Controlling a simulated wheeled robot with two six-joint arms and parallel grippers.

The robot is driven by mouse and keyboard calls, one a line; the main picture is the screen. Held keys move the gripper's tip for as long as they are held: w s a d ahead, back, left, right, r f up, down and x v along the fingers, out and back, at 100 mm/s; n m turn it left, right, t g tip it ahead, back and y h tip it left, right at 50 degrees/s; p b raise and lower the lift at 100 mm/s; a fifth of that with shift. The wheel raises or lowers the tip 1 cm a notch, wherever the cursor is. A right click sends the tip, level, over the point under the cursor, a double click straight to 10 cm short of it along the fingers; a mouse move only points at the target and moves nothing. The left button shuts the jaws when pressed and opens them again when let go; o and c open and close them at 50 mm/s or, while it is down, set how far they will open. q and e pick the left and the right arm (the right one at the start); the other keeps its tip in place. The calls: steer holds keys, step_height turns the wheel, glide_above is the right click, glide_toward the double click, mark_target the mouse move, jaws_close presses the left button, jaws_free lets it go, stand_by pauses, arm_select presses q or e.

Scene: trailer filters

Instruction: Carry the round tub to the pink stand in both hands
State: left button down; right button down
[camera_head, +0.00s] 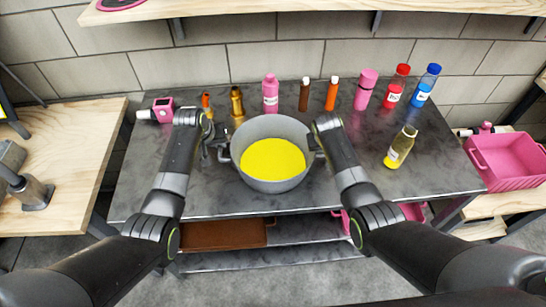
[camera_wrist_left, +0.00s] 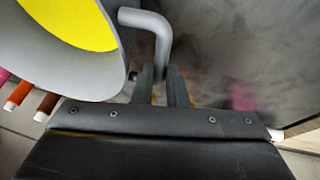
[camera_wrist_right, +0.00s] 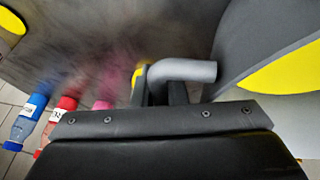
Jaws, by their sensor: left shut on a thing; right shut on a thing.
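The round tub (camera_head: 247,178) is grey with a yellow inside and stands near the middle of the dark table. My left gripper (camera_head: 222,150) is shut on the tub's left handle, and the bent grey handle (camera_wrist_left: 158,38) shows between its fingers (camera_wrist_left: 163,85) in the left wrist view. My right gripper (camera_head: 317,152) is shut on the right handle (camera_wrist_right: 190,69), with its fingers (camera_wrist_right: 160,92) around it in the right wrist view. The tub looks level; I cannot tell if it is lifted. No pink stand is clearly recognisable.
Several bottles, including a pink one (camera_head: 270,95) and a blue one (camera_head: 424,88), line the table's back. A yellow bottle (camera_head: 400,147) stands right of the tub. A pink crate (camera_head: 508,178) is at far right. A wooden bench (camera_head: 75,150) is at left.

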arm_select(q)
steer(key=shift+w+r, duration=0.1)
steer(key=shift+r, duration=0.05)
arm_select(e)
steer(key=shift+w+r, duration=0.1)
steer(key=shift+r, duration=0.05)
